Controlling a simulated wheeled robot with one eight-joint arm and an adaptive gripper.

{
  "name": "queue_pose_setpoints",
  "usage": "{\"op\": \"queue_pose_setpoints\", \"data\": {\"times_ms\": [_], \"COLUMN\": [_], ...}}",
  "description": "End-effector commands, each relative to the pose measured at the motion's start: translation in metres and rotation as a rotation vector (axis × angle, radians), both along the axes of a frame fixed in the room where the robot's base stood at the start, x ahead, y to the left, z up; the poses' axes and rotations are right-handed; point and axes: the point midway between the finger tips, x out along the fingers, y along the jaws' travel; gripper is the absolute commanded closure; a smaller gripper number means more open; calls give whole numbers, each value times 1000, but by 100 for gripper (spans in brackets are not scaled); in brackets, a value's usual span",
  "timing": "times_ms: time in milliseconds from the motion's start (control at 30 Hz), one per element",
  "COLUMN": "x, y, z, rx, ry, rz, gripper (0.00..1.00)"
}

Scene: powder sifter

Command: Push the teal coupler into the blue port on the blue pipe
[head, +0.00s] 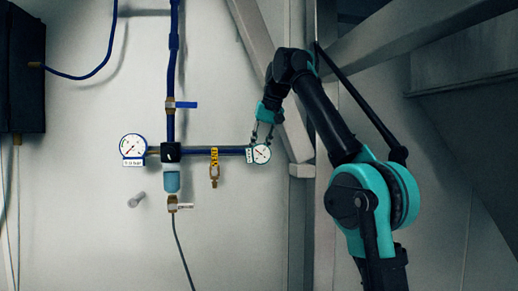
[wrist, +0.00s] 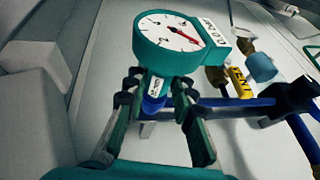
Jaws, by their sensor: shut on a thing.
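The teal coupler carries a round white dial with a red needle, in a teal housing (wrist: 147,58). It fills the upper middle of the wrist view, and its dial shows in the head view (head: 262,154). My gripper (wrist: 156,86) is shut on the coupler, with one finger on each side of its lower part; in the head view my gripper (head: 263,137) reaches down from above. The blue port (wrist: 153,104) shows between the fingers at the end of the blue pipe (wrist: 235,103). The pipe also shows in the head view (head: 195,151). I cannot tell how deep the coupler sits in the port.
A pressure gauge (head: 132,147) and a clear blue filter bowl (head: 172,182) are left on the pipework. A brass fitting with a yellow tag (head: 214,172) hangs below the pipe, left of my gripper. A grey beam (head: 270,80) slants close by.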

Motion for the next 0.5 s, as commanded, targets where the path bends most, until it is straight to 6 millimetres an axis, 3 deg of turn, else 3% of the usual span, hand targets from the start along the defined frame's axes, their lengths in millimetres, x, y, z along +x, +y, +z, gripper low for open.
{"op": "queue_pose_setpoints", "data": {"times_ms": [300, 333, 500], "x": [3, 4, 3], "y": [1, 1, 1], "z": [0, 0, 0], "rx": [0, 0, 0], "ry": [0, 0, 0], "rz": [0, 0, 0], "gripper": [100, 74, 53]}}
